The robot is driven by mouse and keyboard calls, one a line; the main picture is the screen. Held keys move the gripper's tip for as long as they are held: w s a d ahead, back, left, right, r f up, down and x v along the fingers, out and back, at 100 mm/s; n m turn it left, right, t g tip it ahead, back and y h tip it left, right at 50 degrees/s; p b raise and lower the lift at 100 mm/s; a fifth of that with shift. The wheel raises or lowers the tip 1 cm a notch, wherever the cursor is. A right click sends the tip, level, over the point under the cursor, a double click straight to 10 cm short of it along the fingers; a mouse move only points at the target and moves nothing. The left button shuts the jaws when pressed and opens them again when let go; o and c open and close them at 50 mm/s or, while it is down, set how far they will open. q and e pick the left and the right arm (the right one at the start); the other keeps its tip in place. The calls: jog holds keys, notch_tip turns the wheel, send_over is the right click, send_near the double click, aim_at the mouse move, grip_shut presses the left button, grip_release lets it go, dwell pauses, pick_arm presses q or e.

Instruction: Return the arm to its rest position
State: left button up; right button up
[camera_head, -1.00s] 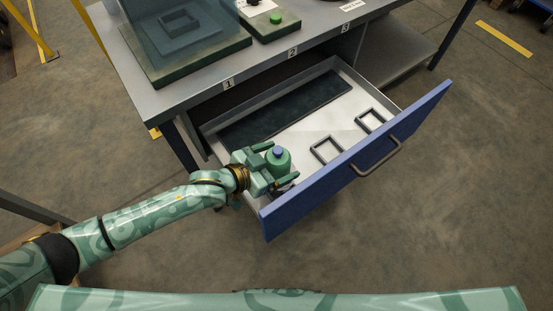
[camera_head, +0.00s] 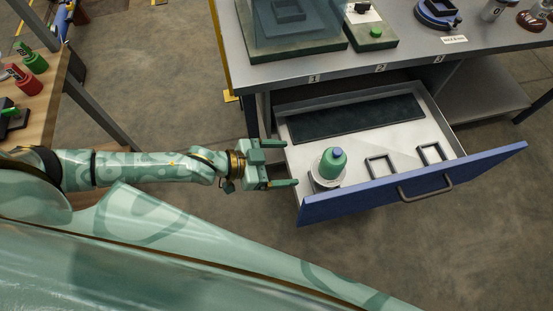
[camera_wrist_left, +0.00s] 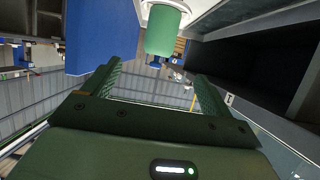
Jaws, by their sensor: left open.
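My left gripper (camera_head: 283,163) is open and empty, to the left of the open drawer in the head view. Its two fingers point right, with a gap between them. The fingers also show in the left wrist view (camera_wrist_left: 158,90), with nothing between them. A green insulator with a blue top (camera_head: 331,163) stands on a round white base at the drawer's left front corner, just right of the fingertips and apart from them. It also shows in the left wrist view (camera_wrist_left: 164,32), beyond the fingers. My right gripper is not in view.
The drawer's blue front (camera_head: 415,187) stands pulled out from the grey workbench (camera_head: 300,78). A wooden table (camera_head: 45,95) with red and green items stands at the left. Open floor lies between table and workbench.

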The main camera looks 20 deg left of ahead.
pick_arm(q)
jog(key=shift+s+a+r, duration=0.15)
jog(key=shift+s+a, duration=0.15)
jog(key=shift+a, duration=0.1)
